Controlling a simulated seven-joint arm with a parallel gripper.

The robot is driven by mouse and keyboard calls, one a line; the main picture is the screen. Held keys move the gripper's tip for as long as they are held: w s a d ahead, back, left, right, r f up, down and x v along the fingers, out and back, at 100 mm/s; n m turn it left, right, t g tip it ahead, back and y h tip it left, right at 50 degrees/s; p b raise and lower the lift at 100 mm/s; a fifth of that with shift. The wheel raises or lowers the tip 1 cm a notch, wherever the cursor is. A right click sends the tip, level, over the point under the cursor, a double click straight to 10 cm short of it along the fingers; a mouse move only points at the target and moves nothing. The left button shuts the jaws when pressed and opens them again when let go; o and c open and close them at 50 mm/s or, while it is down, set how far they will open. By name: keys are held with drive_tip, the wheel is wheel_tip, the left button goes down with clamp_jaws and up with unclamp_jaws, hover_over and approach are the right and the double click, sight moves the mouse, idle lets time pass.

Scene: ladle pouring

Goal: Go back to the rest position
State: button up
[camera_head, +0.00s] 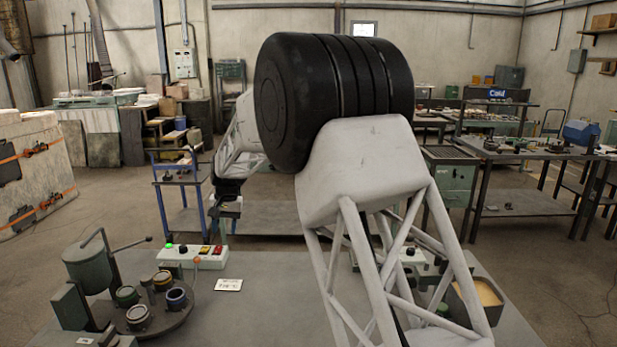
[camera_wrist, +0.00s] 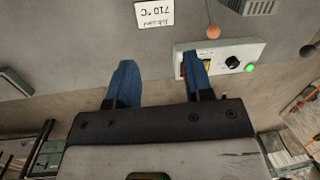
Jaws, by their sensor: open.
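My gripper (camera_head: 228,215) hangs above the rear edge of the grey worktable, left of my large arm links in the head view. In the wrist view, its two blue fingers (camera_wrist: 160,82) are spread apart with nothing between them, so it is open and empty. The right finger overlaps the white control box (camera_wrist: 222,60) in the wrist view; I cannot tell the height between them. The same control box (camera_head: 190,257), with a green light, stands at the table's rear left in the head view.
A green-grey pot (camera_head: 88,266) stands at the table's left, beside a round plate with several small cups (camera_head: 138,318). A white 710 °C card (camera_head: 229,285) lies on the table and shows in the wrist view (camera_wrist: 155,13). A sand-coloured tray (camera_head: 487,292) sits right, partly behind my arm.

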drive_tip(key=s+d+r+t, duration=0.1)
drive_tip(key=s+d+r, duration=0.3)
drive_tip(key=s+d, duration=0.4)
drive_tip(key=s+d+r, duration=0.5)
drive_tip(key=s+d, duration=0.1)
drive_tip(key=d, duration=0.5)
drive_tip(key=s+d+r+t, duration=0.1)
drive_tip(key=s+d+r, duration=0.3)
drive_tip(key=s+d, duration=0.45)
drive_tip(key=s+d+f, duration=0.1)
drive_tip(key=s+d, duration=0.4)
drive_tip(key=s, duration=0.5)
drive_tip(key=s+d+f+m+t+h, duration=0.1)
drive_tip(key=s+d+f, duration=0.1)
drive_tip(key=s+d, duration=0.4)
drive_tip(key=s+d+f, duration=0.2)
drive_tip(key=s+d, duration=0.3)
drive_tip(key=s, duration=0.9)
drive_tip(key=shift+d+f+m+t+h, duration=0.2)
drive_tip(key=shift+d+m+t+h, duration=0.1)
drive_tip(key=shift+d+t, duration=0.1)
